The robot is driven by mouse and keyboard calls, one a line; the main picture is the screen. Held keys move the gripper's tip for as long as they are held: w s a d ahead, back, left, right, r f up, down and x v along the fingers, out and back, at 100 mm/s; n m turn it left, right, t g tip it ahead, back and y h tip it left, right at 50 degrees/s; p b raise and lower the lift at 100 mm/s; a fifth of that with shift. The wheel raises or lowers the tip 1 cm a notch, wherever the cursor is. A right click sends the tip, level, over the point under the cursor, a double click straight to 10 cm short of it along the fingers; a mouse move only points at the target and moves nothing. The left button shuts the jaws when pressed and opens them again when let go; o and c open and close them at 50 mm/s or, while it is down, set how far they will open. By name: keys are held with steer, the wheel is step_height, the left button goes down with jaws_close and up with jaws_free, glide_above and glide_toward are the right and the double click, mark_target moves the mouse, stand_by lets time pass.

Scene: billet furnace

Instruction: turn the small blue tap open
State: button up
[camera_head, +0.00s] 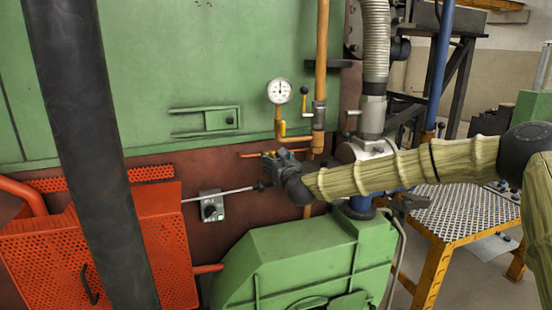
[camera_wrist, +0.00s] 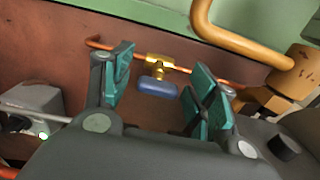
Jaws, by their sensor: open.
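The small tap shows in the wrist view as a blue handle (camera_wrist: 158,87) on a brass valve body (camera_wrist: 155,66), set in a thin copper pipe (camera_wrist: 190,63). My gripper (camera_wrist: 160,80) is open, with its green-padded fingers on either side of the blue handle and a gap on both sides. It does not appear to touch the handle. In the head view my gripper (camera_head: 272,160) is at the copper pipe (camera_head: 252,155), in front of the dark red wall. The tap itself is hidden there behind my gripper.
A thick orange pipe (camera_wrist: 240,45) bends close to the right finger. A grey box (camera_head: 211,206) with a rod is to the left. A pressure gauge (camera_head: 279,91) and a yellow lever (camera_head: 305,102) are above. A green housing (camera_head: 295,260) stands below.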

steer(key=c, duration=1)
steer(key=shift+f+n+b, duration=0.1)
steer(key=shift+n+b, duration=0.2)
steer(key=shift+b, duration=0.4)
steer(key=n+b, duration=0.2)
steer(key=b, duration=0.2)
steer(key=shift+a+f, duration=0.1)
steer(key=shift+f, duration=0.05)
steer(key=n+b, duration=0.5)
steer(key=b, duration=0.1)
steer(key=shift+a, duration=0.1)
steer(key=n+b, duration=0.4)
steer(key=n, duration=0.2)
steer(key=shift+s+a+b, duration=0.1)
steer(key=shift+b, duration=0.2)
steer(key=shift+n+b, duration=1.1)
steer(key=shift+n, duration=1.1)
